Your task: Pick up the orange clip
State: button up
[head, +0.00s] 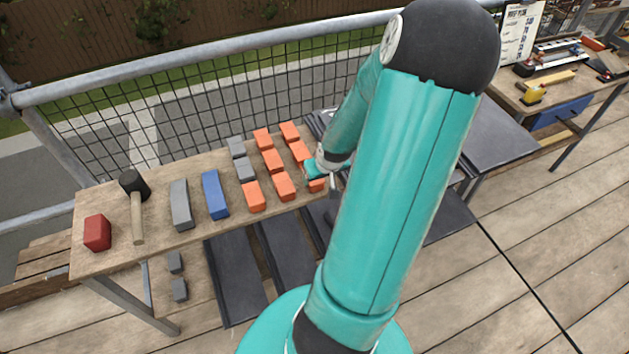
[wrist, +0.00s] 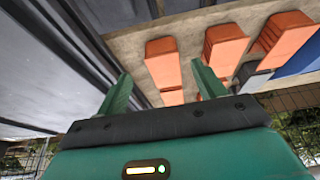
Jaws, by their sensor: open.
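Several orange clips (head: 273,160) lie in rows on the wooden bench. My gripper (head: 315,172) is at the right, front end of these rows and partly covers the nearest orange clip (head: 317,184). In the wrist view my gripper (wrist: 161,70) is open, its two green fingers apart. An orange clip (wrist: 163,62) shows in the gap between the fingertips, apparently just beyond them. I cannot tell how far off it is. More orange clips (wrist: 226,44) show to the right of the right finger. Nothing is held.
The bench (head: 158,225) also carries a blue block (head: 214,194), grey blocks (head: 181,205), a mallet (head: 137,215) and a red block (head: 97,233). Dark panels (head: 236,275) lean below it. A mesh railing (head: 200,115) runs behind. A second table (head: 570,85) stands at the right.

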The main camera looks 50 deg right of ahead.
aim_at(317, 183)
jog(key=shift+w+a+x, duration=0.1)
jog(key=shift+x, duration=0.75)
jog(key=shift+w+a+x, duration=0.1)
jog(key=shift+x, duration=1.65)
jog(key=shift+c, duration=0.4)
jog(key=c, duration=1.2)
jog(key=shift+r, duration=0.2)
